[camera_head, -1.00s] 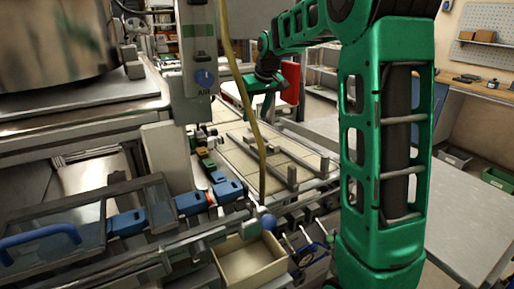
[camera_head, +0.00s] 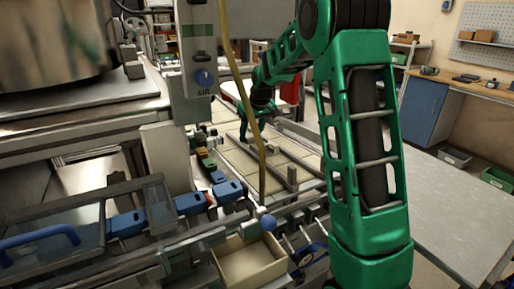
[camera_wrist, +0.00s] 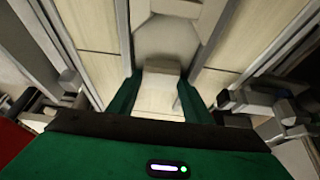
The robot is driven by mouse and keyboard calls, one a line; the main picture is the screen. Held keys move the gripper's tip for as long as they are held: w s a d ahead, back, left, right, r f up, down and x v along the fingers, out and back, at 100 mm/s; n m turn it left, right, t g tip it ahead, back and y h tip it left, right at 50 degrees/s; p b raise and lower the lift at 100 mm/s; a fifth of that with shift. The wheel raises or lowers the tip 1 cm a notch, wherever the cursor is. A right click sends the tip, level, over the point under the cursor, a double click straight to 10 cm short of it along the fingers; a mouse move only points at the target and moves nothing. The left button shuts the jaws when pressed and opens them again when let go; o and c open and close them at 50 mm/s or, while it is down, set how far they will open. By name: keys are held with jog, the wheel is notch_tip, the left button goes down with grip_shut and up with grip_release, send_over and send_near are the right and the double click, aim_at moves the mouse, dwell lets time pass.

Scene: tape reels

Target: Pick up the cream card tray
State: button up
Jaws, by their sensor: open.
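The cream card tray (camera_head: 283,266) is an open, shallow box at the bottom middle of the head view. Its inside looks empty, and its lower edge is cut off by the frame. My gripper (camera_head: 243,139) is farther back, pointing down over the long bed with cream panels, well apart from the tray. In the wrist view my gripper (camera_wrist: 160,82) is open, with its green fingers apart. A small pale block shows between them, over cream panels; I cannot tell whether it is touched. I cannot make out the tray in the wrist view.
A yellow hose (camera_head: 245,100) hangs in front of the bed. A blue ball knob (camera_head: 267,222) is just above the tray's back edge. Blue clamps (camera_head: 193,203) and a clear guard (camera_head: 80,228) are left. A grey table (camera_head: 450,200) at right has clear room.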

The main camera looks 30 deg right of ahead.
jog(key=c, duration=0.8)
